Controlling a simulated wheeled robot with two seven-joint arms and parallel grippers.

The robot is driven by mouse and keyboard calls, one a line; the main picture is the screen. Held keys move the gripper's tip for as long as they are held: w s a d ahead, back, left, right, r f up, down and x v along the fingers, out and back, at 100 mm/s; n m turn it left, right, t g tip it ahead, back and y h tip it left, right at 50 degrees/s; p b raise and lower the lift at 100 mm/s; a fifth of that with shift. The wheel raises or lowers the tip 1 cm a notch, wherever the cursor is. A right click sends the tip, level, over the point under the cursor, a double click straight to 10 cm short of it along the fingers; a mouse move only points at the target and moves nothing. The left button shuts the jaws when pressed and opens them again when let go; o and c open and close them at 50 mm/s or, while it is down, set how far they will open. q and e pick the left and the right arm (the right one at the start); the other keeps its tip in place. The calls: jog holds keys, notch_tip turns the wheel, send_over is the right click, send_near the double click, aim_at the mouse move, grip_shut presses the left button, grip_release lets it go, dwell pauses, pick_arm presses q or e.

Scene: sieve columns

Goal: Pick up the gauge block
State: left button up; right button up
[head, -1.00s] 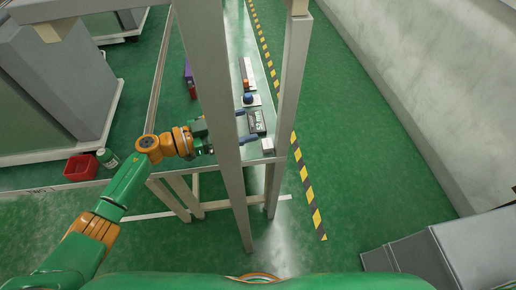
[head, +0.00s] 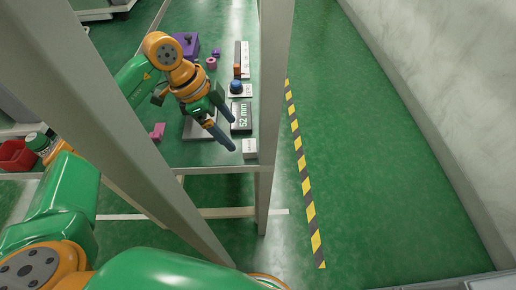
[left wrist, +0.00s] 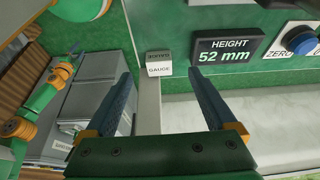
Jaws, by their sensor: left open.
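The gauge block (head: 249,148) is a small white block at the near right corner of the green bench. In the left wrist view the block (left wrist: 159,63), lettered "GAUGE", lies ahead of the fingers, about midway between them. My left gripper (head: 232,134) is open and empty, its two dark blue fingers pointing at the block from its left. In the left wrist view the open gripper (left wrist: 160,73) shows a clear gap between its fingertips. The block appears free of the fingers. My right gripper is not in view.
A height display (head: 241,116) reading 52 mm and a blue button (head: 236,87) stand behind the block. A purple box (head: 186,43) and pink pieces (head: 157,131) lie left. Grey frame posts (head: 275,90) rise beside the bench.

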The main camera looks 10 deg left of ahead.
aim_at(244, 145)
pick_arm(q)
jog(key=x, duration=0.7)
jog(key=shift+d+p, duration=0.35)
jog(key=shift+p, duration=0.05)
grip_shut()
jog(key=shift+a+r, duration=0.1)
